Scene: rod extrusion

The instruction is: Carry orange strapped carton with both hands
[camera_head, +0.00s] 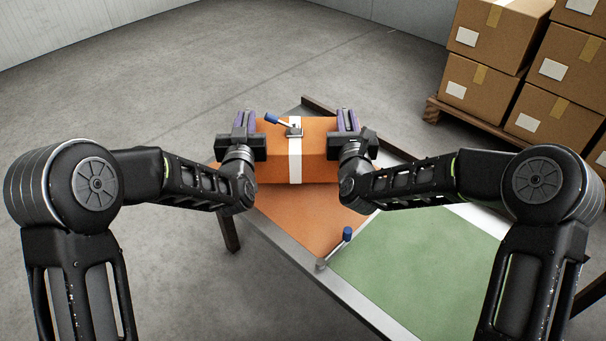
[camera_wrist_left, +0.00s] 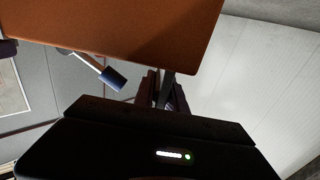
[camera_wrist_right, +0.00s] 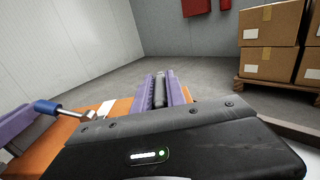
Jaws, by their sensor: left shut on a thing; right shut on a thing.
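The orange carton (camera_head: 318,160) with a white strap (camera_head: 295,162) is level over the far part of the table's orange area. A metal buckle with a blue-tipped lever (camera_head: 272,119) is on its top. My left gripper (camera_head: 245,122) is shut on the carton's left side, and my right gripper (camera_head: 348,122) is shut on its right side. The carton's orange face (camera_wrist_left: 130,35) fills the top of the left wrist view. The right wrist view shows its top (camera_wrist_right: 115,112) and the strap. Whether its bottom touches the table is hidden.
The table has an orange area (camera_head: 300,215) and a green area (camera_head: 415,270) to the right, inside a metal frame. Brown cartons (camera_head: 485,85) are stacked on a pallet (camera_head: 450,115) at the back right. The floor at left is clear.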

